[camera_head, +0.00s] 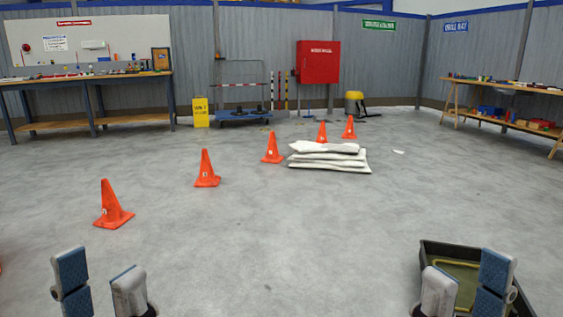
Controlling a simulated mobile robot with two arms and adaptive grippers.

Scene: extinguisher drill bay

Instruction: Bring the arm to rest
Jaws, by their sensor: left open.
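My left gripper (100,279) is at the bottom left of the head view, with its two blue-and-grey fingers apart and nothing between them. My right gripper (466,279) is at the bottom right. Its fingers are also apart, and I see nothing held between them. It shows in front of a dark tray (532,294) with a yellowish-green inside. I cannot tell whether it touches the tray. The arms behind both grippers are mostly cut off by the bottom edge.
A row of orange cones (206,170) runs from the left toward the back. White stacked bags (328,160) lie mid-floor. Workbenches (60,126) (500,116) stand left and right. A red cabinet (318,62) hangs on the back wall. The floor between the grippers is clear.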

